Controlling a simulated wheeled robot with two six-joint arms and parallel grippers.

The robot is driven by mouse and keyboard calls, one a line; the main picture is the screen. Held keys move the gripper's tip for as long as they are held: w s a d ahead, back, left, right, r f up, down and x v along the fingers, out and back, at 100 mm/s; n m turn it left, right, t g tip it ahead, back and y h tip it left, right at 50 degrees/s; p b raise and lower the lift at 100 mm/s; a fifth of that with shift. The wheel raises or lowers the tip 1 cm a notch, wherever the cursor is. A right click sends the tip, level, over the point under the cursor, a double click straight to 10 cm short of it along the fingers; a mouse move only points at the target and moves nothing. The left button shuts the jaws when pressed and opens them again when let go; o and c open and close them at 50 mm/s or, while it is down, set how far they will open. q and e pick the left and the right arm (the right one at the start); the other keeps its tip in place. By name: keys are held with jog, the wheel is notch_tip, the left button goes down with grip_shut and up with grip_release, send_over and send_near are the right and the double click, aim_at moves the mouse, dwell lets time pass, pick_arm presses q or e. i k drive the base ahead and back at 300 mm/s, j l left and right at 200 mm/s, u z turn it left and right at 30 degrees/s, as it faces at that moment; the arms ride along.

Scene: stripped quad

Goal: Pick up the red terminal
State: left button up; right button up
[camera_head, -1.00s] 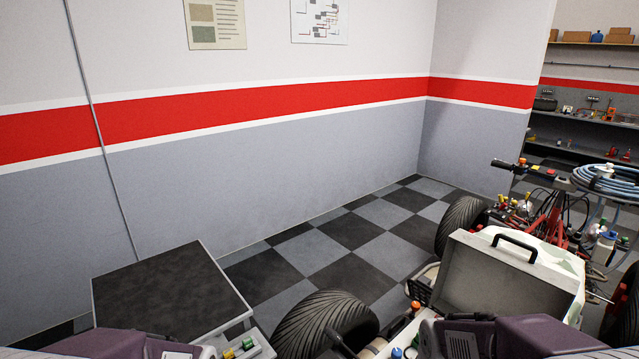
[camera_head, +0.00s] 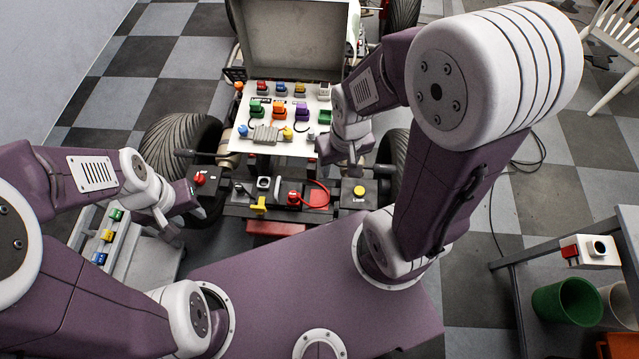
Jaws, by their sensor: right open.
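A small red terminal (camera_head: 294,198) with a red cable looping from it sits on the dark front bar of the quad. It stands between a yellow clip (camera_head: 259,205) and a red block (camera_head: 316,198). My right gripper (camera_head: 354,172) points down above the bar, to the right of the red terminal and apart from it. It is open and looks empty. My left gripper (camera_head: 166,222) is low at the left, over the grey cart and far from the terminal. Its fingers are too small to tell whether they are open.
A white panel (camera_head: 300,104) with several coloured connectors lies behind the bar, under an open case lid (camera_head: 290,40). Tyres flank the quad. A grey cart (camera_head: 130,245) stands left. A table (camera_head: 628,225) and green bin (camera_head: 568,303) stand right.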

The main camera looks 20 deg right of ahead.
aim_at(293, 194)
jog(key=z, duration=0.35)
jog(key=l+u, duration=0.15)
jog(key=u, duration=0.3)
jog(key=l+u, duration=0.15)
jog(key=u, duration=0.25)
jog(key=l+u, duration=0.2)
jog(key=u, duration=0.25)
jog(key=l+u, duration=0.15)
jog(key=u, duration=0.3)
